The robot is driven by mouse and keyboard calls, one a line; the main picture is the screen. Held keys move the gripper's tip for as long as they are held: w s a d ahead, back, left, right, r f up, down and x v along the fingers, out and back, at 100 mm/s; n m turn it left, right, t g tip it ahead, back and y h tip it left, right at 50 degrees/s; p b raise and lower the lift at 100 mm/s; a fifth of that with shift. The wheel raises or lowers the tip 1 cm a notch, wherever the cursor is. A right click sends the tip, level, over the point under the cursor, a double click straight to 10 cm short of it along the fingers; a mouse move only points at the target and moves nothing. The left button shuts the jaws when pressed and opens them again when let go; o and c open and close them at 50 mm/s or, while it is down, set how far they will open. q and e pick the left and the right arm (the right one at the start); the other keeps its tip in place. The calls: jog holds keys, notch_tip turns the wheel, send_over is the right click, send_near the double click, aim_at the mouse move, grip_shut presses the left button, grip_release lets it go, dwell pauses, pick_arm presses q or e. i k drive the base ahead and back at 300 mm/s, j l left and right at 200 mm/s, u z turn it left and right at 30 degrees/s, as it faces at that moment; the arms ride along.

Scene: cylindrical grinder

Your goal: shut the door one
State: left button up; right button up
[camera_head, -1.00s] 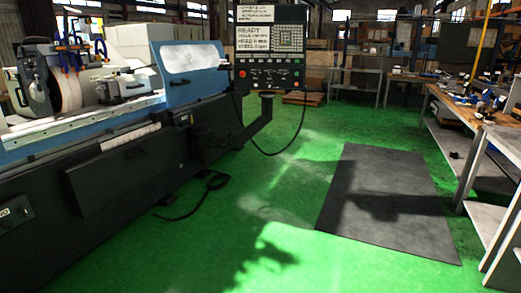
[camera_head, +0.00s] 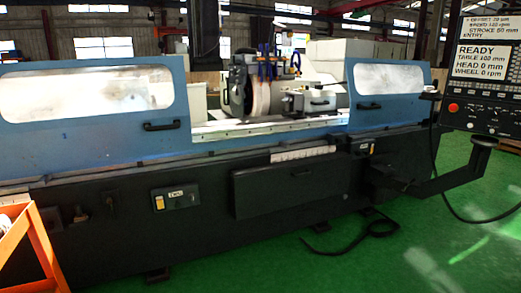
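The blue cylindrical grinder (camera_head: 300,180) fills the middle of the view. Its left sliding door (camera_head: 150,98) has a pale window and a black handle (camera_head: 161,125) near its right edge. Its right sliding door (camera_head: 392,92) has a similar window and a black handle (camera_head: 369,106) near its left edge. A wide opening lies between the two doors, with the grinding wheel (camera_head: 262,97) and a workhead (camera_head: 307,102) showing in it. I cannot tell which door is door one. Neither of my grippers is in view.
A control panel (camera_head: 487,88) on an arm (camera_head: 450,180) juts out at the right. A black cable (camera_head: 350,240) lies on the green floor (camera_head: 300,272) before the machine. An orange frame (camera_head: 30,245) stands at the near left. Floor at the lower right is largely clear.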

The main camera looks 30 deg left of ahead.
aim_at(49, 92)
jog(key=i+j+u, duration=0.1)
jog(key=i+u, duration=0.15)
jog(key=u, duration=0.15)
jog(key=i+u, duration=0.5)
jog(key=u, duration=0.25)
